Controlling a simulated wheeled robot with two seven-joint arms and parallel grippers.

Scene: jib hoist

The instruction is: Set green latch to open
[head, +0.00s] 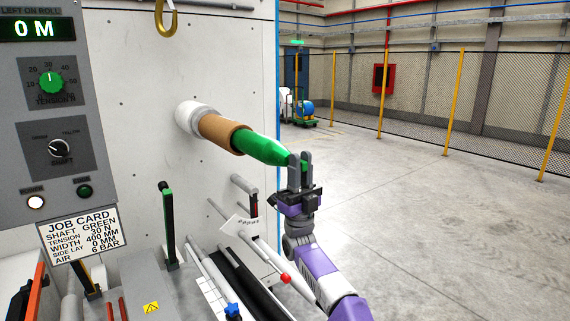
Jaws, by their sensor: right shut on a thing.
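A tapered green part (262,149) sticks out from a brown sleeve (219,132) and white hub on the machine's pale panel. My right gripper (304,160) is at its free end, with its fingers upright and shut. A bit of green shows at the fingers, which I take to be the green latch; the fingers hide most of it, so its setting cannot be told. A separate upright black-and-green lever (168,224) stands lower left, away from the gripper. My left gripper is not in view.
A grey control panel (95,200) with a job card (82,236) is at the left. Rods, a red knob (286,278) and a blue knob (232,310) lie low beside my right arm. A brass hook (165,20) hangs above. Open floor lies right.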

